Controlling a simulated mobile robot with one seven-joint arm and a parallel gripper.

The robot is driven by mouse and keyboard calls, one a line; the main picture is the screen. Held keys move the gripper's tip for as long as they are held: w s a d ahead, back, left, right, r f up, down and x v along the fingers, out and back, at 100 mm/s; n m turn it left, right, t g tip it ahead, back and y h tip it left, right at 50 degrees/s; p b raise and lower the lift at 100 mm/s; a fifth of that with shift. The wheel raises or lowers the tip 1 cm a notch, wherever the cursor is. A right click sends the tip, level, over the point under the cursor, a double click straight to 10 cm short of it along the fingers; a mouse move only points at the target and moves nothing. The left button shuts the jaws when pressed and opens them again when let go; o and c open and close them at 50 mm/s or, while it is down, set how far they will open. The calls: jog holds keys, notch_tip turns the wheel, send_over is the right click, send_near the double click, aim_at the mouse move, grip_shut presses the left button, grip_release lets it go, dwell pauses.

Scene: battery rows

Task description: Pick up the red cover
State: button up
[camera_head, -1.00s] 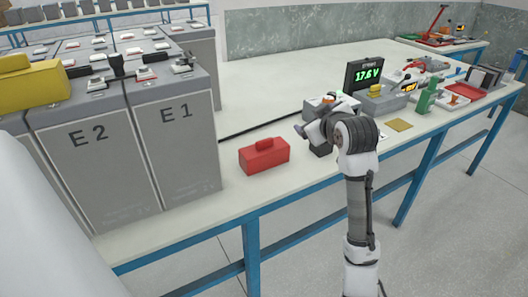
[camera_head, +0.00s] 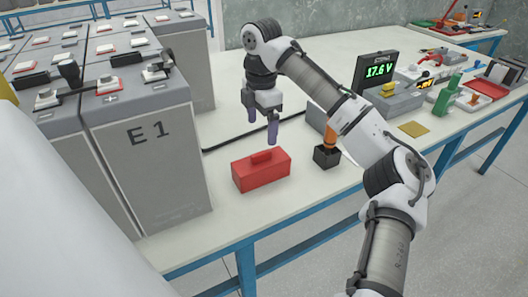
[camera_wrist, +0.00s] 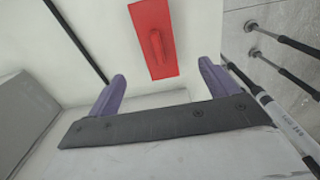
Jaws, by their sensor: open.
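The red cover (camera_head: 262,171) is a red block with a raised handle bar on top. It sits on the white bench, to the right of the battery marked E1. In the wrist view the red cover (camera_wrist: 153,40) lies ahead of the fingertips, handle facing up. My gripper (camera_head: 262,127) hangs with its purple fingers pointing down, above and behind the cover in the head view. In the wrist view my gripper (camera_wrist: 161,80) has its fingers wide apart with nothing between them. It is apart from the cover.
The tall grey E1 battery (camera_head: 150,150) stands left of the cover. A black cable (camera_head: 235,138) runs along the bench behind it. A small black block with an orange top (camera_head: 327,156) stands to the right. A meter reading 17.6 V (camera_head: 376,70) is further right.

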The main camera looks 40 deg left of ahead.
aim_at(261, 160)
jog(key=shift+w+a, duration=0.15)
jog(key=shift+w, duration=0.15)
jog(key=shift+w+f, duration=0.1)
jog(key=shift+f, duration=0.1)
notch_tip(261, 160, down, 8)
jog(key=shift+r, duration=0.15)
jog(key=shift+s+f+p, duration=0.2)
jog(key=shift+f+p, duration=0.1)
jog(key=shift+f, duration=1.1)
jog(key=shift+s+f+p, duration=0.15)
jog(key=shift+f+p, duration=0.1)
jog(key=shift+f, duration=1.1)
jog(key=c, duration=1.1)
jog(key=shift+o, duration=0.2)
jog(key=shift+r, duration=0.1)
